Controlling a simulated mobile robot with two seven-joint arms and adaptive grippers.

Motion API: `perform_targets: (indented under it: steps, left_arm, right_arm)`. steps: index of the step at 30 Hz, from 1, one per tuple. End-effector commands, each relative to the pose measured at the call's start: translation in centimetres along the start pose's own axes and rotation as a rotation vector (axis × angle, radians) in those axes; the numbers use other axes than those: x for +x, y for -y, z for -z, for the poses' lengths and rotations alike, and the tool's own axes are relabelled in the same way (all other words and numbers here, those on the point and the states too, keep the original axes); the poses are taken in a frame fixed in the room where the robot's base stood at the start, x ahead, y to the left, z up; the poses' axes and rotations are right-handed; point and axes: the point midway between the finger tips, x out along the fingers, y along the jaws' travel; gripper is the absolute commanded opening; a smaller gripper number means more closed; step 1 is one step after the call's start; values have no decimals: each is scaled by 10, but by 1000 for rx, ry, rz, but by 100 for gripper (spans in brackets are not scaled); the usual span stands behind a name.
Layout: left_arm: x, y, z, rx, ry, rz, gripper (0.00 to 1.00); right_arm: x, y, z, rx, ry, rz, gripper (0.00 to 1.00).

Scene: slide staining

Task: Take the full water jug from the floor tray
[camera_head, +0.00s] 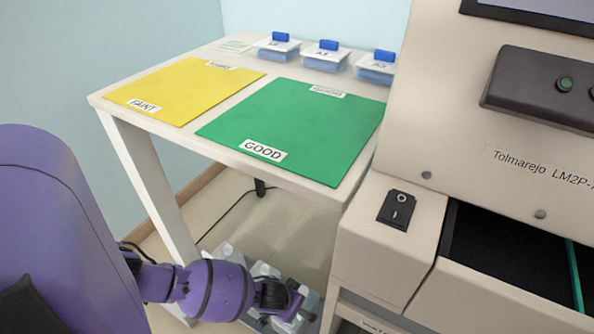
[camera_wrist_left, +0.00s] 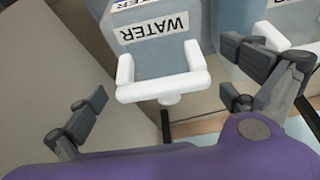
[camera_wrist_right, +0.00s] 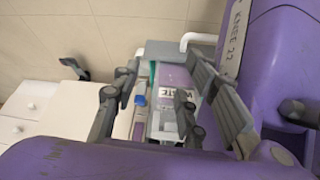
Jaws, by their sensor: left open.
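A grey-blue jug labelled WATER (camera_wrist_left: 150,45) with a white U-shaped handle (camera_wrist_left: 150,92) shows in the left wrist view. My left gripper (camera_wrist_left: 165,100) is open, its fingers on either side of the handle, apart from it. In the head view my left gripper (camera_head: 285,303) is low beside the table, over translucent jugs (camera_head: 231,252) near the floor; it hides part of them. The fill level cannot be told. My right gripper (camera_wrist_right: 155,90) is open in its wrist view, away from the jugs; it is not in the head view.
A second white-handled container (camera_wrist_left: 292,30) stands close on the right in the left wrist view. Above is the white table (camera_head: 110,97) with yellow (camera_head: 185,90) and green (camera_head: 295,130) mats. A beige machine (camera_head: 385,255) stands at the right. A cable (camera_head: 225,215) lies on the floor.

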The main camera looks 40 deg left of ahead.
Motion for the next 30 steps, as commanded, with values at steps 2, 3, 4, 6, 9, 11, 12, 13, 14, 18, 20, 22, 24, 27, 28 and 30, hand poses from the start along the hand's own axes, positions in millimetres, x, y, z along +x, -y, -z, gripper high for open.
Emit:
perform_targets:
  steps: [2,3,4,6,9,11,12,13,14,18,20,22,24,27,28,30]
  left_arm:
    - [15,3,-4,2,4,2,100]
    - [22,3,-4,2,3,1,100]
    - [27,4,-4,2,3,1,100]
    - [37,4,-4,1,4,1,100]
    - [44,4,-3,0,3,1,100]
    - [44,4,-3,0,2,0,100]
    - [43,4,-2,0,2,0,100]
    - [43,4,-2,0,1,0,100]
    - [43,4,-2,0,1,0,100]
    - [42,3,-2,0,1,0,88]
    - [42,3,-2,0,1,0,80]
    - [42,3,-2,0,1,0,71]
    - [42,3,-2,0,1,0,62]
    - [42,3,-2,0,1,0,49]
    - [42,3,-2,0,1,0,45]
    - [42,3,-2,0,1,0,36]
  right_arm:
    - [10,0,-8,-1,12,1,40]
    - [14,0,-11,-3,17,2,40]
    - [18,0,-14,-5,22,3,40]
    - [23,0,-17,-12,28,6,40]
    - [28,0,-15,-23,26,10,40]
    - [27,0,-12,-30,21,12,40]
    - [26,-1,-10,-33,17,13,40]
    - [26,-1,-8,-36,15,14,40]
    - [26,-1,-7,-37,12,14,40]
    - [25,-1,-4,-38,8,14,40]
    - [25,-1,-4,-38,8,14,40]
    - [25,-1,-5,-36,9,14,40]
    - [25,-1,-6,-34,11,13,40]
    - [26,0,-8,-32,15,13,40]
    - [26,0,-9,-31,16,13,40]
    - [26,0,-11,-29,20,12,40]
